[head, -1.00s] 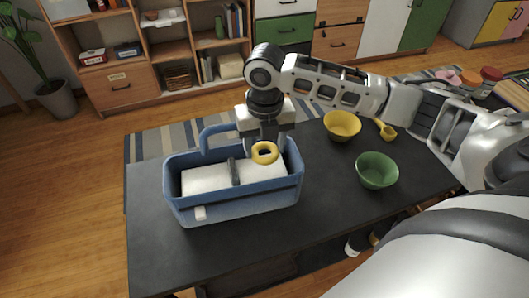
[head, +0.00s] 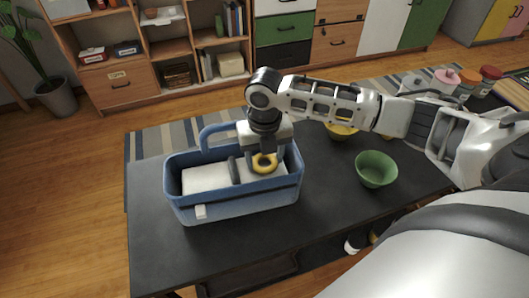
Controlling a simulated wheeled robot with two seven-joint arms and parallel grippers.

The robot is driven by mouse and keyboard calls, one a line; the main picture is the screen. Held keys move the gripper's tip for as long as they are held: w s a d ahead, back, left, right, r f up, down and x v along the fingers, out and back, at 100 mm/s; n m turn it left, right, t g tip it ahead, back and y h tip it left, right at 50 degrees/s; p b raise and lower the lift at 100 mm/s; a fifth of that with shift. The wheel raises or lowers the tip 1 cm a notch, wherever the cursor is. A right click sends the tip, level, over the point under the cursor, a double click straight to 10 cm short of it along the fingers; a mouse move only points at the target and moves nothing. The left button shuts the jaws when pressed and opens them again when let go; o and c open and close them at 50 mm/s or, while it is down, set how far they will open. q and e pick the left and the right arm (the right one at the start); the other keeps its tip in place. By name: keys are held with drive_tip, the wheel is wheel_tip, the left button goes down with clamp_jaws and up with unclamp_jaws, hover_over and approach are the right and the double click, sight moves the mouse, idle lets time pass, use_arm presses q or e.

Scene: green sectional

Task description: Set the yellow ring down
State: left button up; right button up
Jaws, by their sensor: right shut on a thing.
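The yellow ring (head: 264,163) is in the jaws of my right gripper (head: 264,154), inside the right part of the blue basket (head: 240,205). The gripper points down and is shut on the ring. Whether the ring's underside touches the white thing (head: 205,179) in the basket cannot be told. A dark upright piece (head: 234,171) stands in the basket just left of the ring. My left gripper is not in view.
The basket stands on a dark table (head: 330,215) with its handle (head: 203,135) raised at the back. A green bowl (head: 376,169) stands to the right. A yellow bowl (head: 340,132) is partly hidden behind my right arm. The table's front and left areas are clear.

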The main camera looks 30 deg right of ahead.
drive_tip(key=o, duration=1)
wheel_tip(320, 180, up, 13)
drive_tip(key=shift+r+b, duration=0.15)
drive_tip(key=shift+b, duration=0.2)
